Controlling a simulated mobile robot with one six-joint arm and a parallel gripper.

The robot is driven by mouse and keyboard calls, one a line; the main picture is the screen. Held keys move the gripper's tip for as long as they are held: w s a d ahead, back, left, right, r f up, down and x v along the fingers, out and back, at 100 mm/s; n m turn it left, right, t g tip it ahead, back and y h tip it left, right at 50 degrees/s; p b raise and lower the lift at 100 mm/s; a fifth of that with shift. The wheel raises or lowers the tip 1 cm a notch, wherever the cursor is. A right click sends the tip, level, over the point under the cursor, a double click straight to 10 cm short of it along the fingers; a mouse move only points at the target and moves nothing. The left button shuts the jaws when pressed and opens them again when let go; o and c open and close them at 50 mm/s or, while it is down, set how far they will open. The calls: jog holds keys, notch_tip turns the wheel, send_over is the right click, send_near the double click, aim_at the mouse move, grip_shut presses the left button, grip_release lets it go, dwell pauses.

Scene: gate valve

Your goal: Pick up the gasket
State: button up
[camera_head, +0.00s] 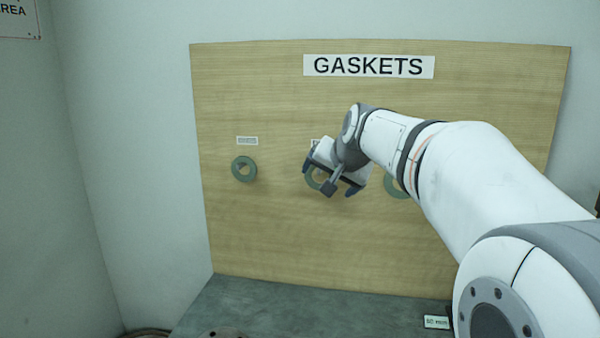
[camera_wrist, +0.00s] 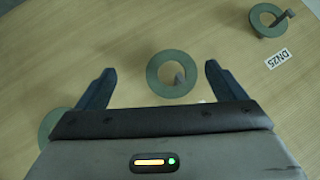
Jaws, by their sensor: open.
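Green ring-shaped gaskets hang on pegs on a wooden board. The middle gasket (camera_head: 311,179) is partly hidden behind my gripper (camera_head: 331,179) in the head view. In the wrist view this gasket (camera_wrist: 152,75) lies between and slightly beyond the two open fingertips of my gripper (camera_wrist: 159,70), with its peg through the hole. Nothing is held. A left gasket (camera_head: 235,169) hangs clear of my arm. A right gasket (camera_head: 389,184) is partly covered by my arm. In the wrist view, one gasket (camera_wrist: 257,20) is at top right and another (camera_wrist: 47,124) is partly hidden at lower left.
The wooden board (camera_head: 260,240) carries a GASKETS sign (camera_head: 368,66) and small labels; one label (camera_wrist: 278,59) reads DN25 in the wrist view. A grey-green surface (camera_head: 300,310) lies below the board, with a small tag (camera_head: 437,322) on it.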

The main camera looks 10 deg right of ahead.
aim_at(308, 178)
jog(key=w+f+p, duration=0.1)
jog(key=w+f, duration=0.2)
jog(key=w, duration=0.4)
jog(key=shift+w+a+t+p, duration=0.3)
jog(key=shift+w+a, duration=0.05)
jog(key=shift+a, duration=0.1)
jog(key=c, duration=1.1)
